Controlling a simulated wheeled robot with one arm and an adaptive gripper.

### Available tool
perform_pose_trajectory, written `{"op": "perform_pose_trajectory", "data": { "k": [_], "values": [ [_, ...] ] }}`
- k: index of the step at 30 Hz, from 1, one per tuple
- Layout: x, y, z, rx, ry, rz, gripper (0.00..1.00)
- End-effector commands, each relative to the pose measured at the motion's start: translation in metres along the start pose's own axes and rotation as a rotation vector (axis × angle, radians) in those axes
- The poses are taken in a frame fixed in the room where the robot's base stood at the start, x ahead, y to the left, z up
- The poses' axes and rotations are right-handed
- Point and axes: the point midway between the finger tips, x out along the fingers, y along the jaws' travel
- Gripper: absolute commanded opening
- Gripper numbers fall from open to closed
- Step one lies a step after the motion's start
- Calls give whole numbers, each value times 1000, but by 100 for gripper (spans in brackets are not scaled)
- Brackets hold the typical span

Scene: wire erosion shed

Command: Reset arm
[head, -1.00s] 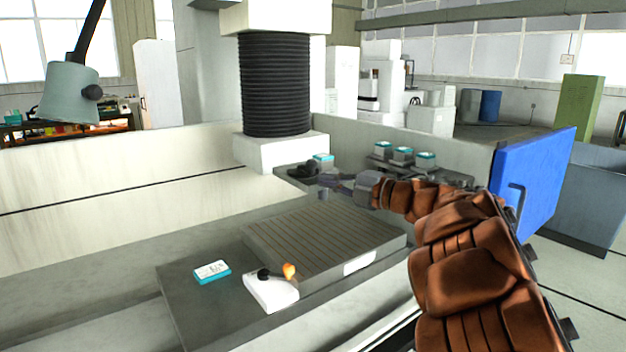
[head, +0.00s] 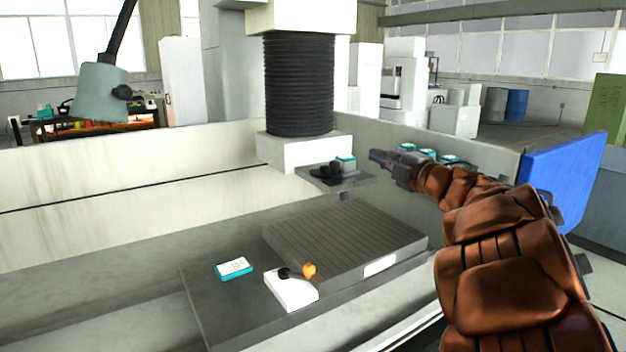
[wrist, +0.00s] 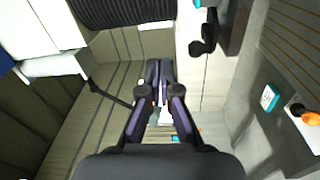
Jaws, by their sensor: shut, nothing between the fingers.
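My gripper (head: 376,156) is at the end of my brown-covered arm, in front of the back wall of the machine and right of the dark ledge under the column. In the wrist view my gripper (wrist: 160,72) points ahead with its purple-sided fingers closed together and nothing between them. In the head view it is above and beyond the grooved table and touches nothing that I can make out.
A black bellows column (head: 299,85) stands behind. Several teal-topped boxes sit near my wrist. A blue panel (head: 562,180) stands at right.

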Motion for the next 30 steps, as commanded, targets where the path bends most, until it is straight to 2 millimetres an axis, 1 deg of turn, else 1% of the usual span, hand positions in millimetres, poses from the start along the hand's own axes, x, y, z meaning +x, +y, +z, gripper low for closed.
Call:
{"op": "perform_pose_trajectory", "data": {
  "k": [1,3,5,6,10,12,14,15,17,18,20,23,24,26,27,29,30],
  "values": [
    [-5,16,7,15,-59,19,0],
    [-14,33,24,48,-162,43,0],
    [-26,44,39,87,-255,62,0],
    [-35,50,49,116,-318,75,0],
    [-70,64,75,218,-509,108,0],
    [-91,65,86,285,-609,120,0],
    [-110,63,94,343,-692,125,0],
    [-123,60,98,385,-746,126,0],
    [-143,53,102,452,-825,126,0],
    [-156,47,104,497,-878,120,0],
    [-176,36,104,566,-953,110,0],
    [-209,13,97,689,-1072,82,0],
    [-222,2,92,737,-1117,64,0],
    [-240,-15,83,811,-1183,33,0],
    [-252,-26,75,862,-1228,9,0],
    [-270,-45,60,936,-1290,-32,0],
    [-282,-58,49,984,-1331,-65,0]
  ]
}}
